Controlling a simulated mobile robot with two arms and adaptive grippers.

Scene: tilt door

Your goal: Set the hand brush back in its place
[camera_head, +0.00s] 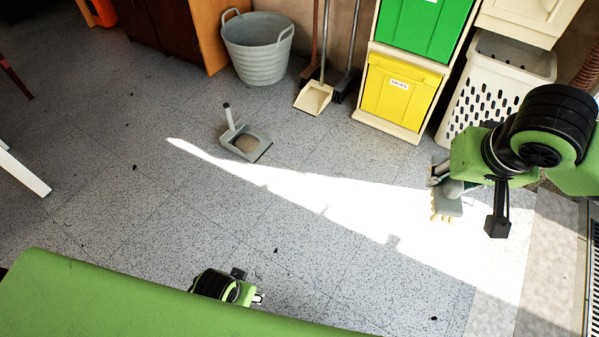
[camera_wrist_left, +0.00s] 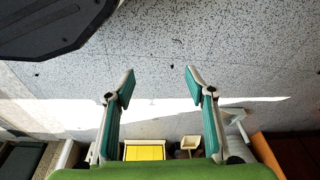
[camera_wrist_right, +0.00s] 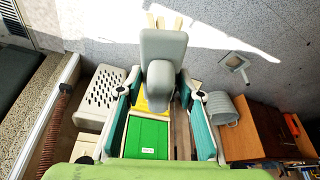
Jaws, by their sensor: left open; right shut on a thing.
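My right gripper (camera_head: 438,177) is shut on the grey hand brush (camera_head: 447,206), above the sunlit floor at the right of the head view. In the right wrist view the brush (camera_wrist_right: 163,48) stands out from between the fingers, with pale bristles at its far end. A grey dustpan (camera_head: 262,149) with an upright handle lies on the floor, left of centre and well apart from the brush. My left gripper (camera_head: 256,298) is low in the head view, mostly hidden by my green body. In the left wrist view its fingers (camera_wrist_left: 159,76) are spread and empty.
A grey tub (camera_head: 258,62), a cream long-handled dustpan (camera_head: 314,97), yellow bin (camera_head: 397,92), green bin (camera_head: 416,28) and white perforated basket (camera_head: 486,95) line the back. A floor grille (camera_head: 590,265) is at the right edge. The middle floor is clear except for small dark specks.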

